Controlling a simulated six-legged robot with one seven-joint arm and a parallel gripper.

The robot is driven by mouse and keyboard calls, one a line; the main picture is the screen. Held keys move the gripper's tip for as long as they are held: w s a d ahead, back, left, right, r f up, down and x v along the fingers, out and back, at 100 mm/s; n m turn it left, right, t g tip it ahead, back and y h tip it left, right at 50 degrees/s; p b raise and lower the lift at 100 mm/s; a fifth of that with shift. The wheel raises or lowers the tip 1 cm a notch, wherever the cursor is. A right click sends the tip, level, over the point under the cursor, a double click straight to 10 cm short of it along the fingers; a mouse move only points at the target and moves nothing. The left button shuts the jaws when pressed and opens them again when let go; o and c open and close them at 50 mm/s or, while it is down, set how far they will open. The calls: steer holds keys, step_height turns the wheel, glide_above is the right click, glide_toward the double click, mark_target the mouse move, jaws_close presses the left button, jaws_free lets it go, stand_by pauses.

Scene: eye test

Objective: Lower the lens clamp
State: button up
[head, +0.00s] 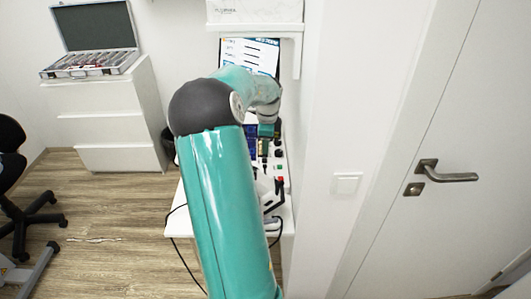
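My teal arm with a dark grey elbow fills the middle of the head view and reaches over a narrow white table (190,222). The far end of my arm, with my gripper (266,143), is small and points down over the items on the table. I cannot tell whether its fingers are open or shut. I cannot make out a lens clamp for certain. A white device with black parts (272,196) stands near the table's front, partly hidden by my arm. Small dark, green and red items (278,160) lie behind it.
A white shelf (255,28) and a monitor or chart (262,52) are above the table's back. A wall with a switch (346,184) and a door (440,130) close off the right. A drawer cabinet (110,115) bears an open case (95,62).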

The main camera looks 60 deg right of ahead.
mark_target(264, 165)
steer(key=f+n, duration=0.4)
steer(key=n, duration=0.3)
steer(key=d+f+n, duration=0.1)
steer(key=f+n, duration=0.3)
steer(key=n, duration=0.3)
steer(key=w+f+n+g+y, duration=0.1)
steer(key=f+n, duration=0.3)
steer(key=n, duration=0.3)
steer(key=shift+w+d+f, duration=0.1)
steer(key=shift+d+f, duration=0.15)
steer(key=shift+c, duration=0.2)
jaws_close()
